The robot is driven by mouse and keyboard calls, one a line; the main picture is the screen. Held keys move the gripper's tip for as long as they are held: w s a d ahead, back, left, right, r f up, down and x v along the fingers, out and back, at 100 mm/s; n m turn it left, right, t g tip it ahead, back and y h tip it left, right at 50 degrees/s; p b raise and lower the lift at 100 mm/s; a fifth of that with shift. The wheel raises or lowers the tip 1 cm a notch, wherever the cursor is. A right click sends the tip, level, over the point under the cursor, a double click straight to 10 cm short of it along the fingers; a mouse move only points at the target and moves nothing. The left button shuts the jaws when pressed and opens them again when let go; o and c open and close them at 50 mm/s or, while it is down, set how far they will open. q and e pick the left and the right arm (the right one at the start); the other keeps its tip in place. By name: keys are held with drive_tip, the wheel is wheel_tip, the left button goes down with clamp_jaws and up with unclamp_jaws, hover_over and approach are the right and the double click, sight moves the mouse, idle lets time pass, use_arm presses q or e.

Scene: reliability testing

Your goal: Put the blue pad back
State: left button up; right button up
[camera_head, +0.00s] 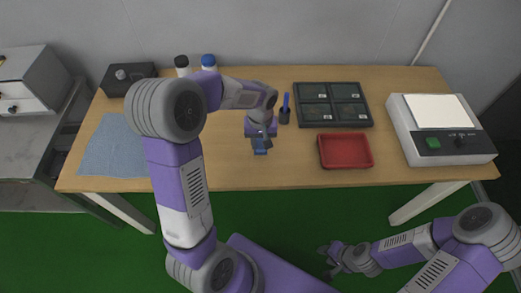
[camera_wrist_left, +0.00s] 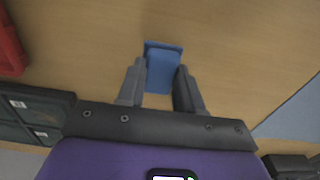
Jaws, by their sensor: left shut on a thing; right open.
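The blue pad (camera_head: 260,147) is a small block above or on the middle of the wooden table. My left gripper (camera_head: 261,137) points down at it and is shut on it. In the left wrist view the pad (camera_wrist_left: 163,64) sits between the two grey fingertips of the left gripper (camera_wrist_left: 160,78), its far end sticking out past them. I cannot tell whether the pad touches the table. My right gripper (camera_head: 329,260) is open and empty, low in front of the table, over the green floor.
A dark four-part tray (camera_head: 333,122) and a red tray (camera_head: 364,164) are right of the pad. A white device (camera_head: 400,128) is far right. A blue cloth (camera_head: 110,150), black box (camera_head: 112,85) and two bottles (camera_head: 182,66) are left.

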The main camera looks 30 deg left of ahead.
sight(260, 144)
use_arm(q)
drive_tip(key=shift+f+b, duration=0.6)
drive_tip(key=shift+f, duration=1.35)
drive_tip(key=shift+f, duration=0.15)
drive_tip(key=o, duration=0.9)
drive_tip(key=shift+o, duration=0.2)
drive_tip(key=shift+r, duration=0.4)
wheel_tip(260, 144, up, 12)
drive_tip(key=p, duration=0.4)
drive_tip(key=shift+f, duration=0.2)
drive_tip(key=shift+f, duration=0.1)
